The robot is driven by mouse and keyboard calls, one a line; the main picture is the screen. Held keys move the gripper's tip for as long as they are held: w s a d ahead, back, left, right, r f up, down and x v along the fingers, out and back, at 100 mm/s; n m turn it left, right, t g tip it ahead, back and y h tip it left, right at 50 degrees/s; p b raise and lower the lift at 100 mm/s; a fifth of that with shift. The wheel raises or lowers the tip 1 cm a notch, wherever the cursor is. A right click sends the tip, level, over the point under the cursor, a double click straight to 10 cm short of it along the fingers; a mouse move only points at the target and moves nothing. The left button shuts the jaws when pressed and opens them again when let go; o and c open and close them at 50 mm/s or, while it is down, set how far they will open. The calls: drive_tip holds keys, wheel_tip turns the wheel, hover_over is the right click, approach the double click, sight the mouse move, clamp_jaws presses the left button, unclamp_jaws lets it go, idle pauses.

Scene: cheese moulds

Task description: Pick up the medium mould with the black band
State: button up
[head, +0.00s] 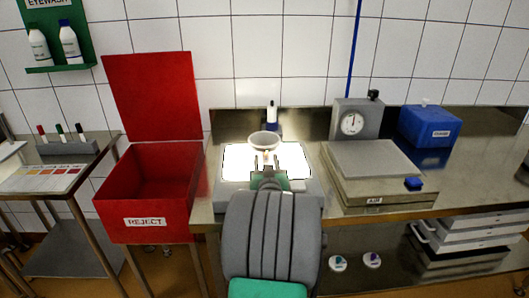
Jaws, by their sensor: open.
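A pale, round, cup-like mould (264,138) stands at the back of a brightly lit white panel (295,160) on the steel bench. No black band can be made out on it at this size. My gripper (267,157) is open over the panel, its two fingers pointing away toward the mould. The fingertips appear just in front of and below the mould in the picture; I cannot tell whether they touch it. A small orange-tan spot shows between the fingers. My arm hides the front middle of the panel.
An open red reject bin (146,190) stands left of the bench (215,150). A dark-and-white bottle (272,117) is behind the mould. A scale-like device (370,165) with a dial (352,123) and a blue box (430,127) are at right. Small round items (338,263) lie on the lower shelf.

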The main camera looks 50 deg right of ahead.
drive_tip(key=shift+c, duration=0.3)
clamp_jaws()
idle(0.3)
